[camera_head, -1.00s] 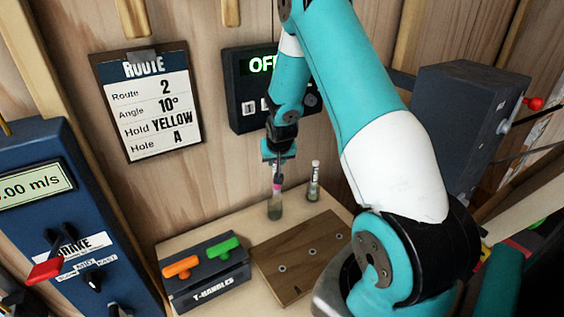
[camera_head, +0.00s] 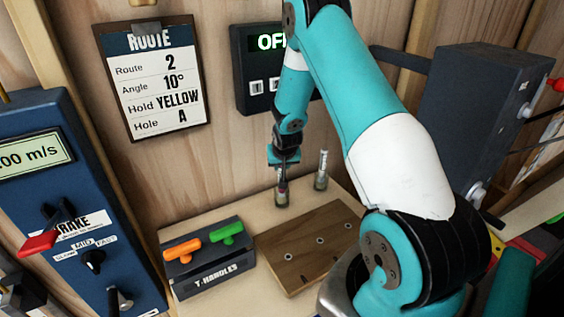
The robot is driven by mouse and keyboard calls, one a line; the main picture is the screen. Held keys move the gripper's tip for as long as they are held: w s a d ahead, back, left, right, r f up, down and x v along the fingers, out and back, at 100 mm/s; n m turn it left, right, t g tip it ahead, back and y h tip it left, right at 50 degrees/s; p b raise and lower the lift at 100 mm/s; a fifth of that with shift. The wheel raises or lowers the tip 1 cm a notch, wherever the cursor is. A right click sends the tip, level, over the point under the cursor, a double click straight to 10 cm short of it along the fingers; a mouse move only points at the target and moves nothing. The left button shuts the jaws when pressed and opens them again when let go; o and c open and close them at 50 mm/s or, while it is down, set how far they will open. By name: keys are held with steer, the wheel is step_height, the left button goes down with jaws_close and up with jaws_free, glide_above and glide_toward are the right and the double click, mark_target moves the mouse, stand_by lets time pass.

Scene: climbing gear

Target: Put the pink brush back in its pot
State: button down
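The small pot (camera_head: 282,199) stands on the pale table below my gripper. A small pink part of the brush (camera_head: 282,185) shows just above the pot's mouth, directly under my fingers. My gripper (camera_head: 282,175) points down and appears shut on the upper part of the brush, which the fingers hide. The brush is upright and in line with the pot. Its lower end is hidden, and how deep it sits in the pot is too small to tell.
A second slim container (camera_head: 321,170) stands close to the right. A wooden board (camera_head: 310,245) with holes lies in front. The T-handles box (camera_head: 208,262) with orange and green handles is at the left. The control panel (camera_head: 258,70) is on the wall behind.

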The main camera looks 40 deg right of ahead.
steer(key=shift+f, duration=0.35)
steer(key=c, duration=0.8)
jaws_free()
steer(key=shift+r, duration=0.1)
steer(key=b+v, duration=0.4)
steer(key=v, duration=1.3)
steer(key=shift+a+r+b, duration=0.1)
steer(key=shift+b, duration=0.2)
steer(key=shift+a, duration=0.1)
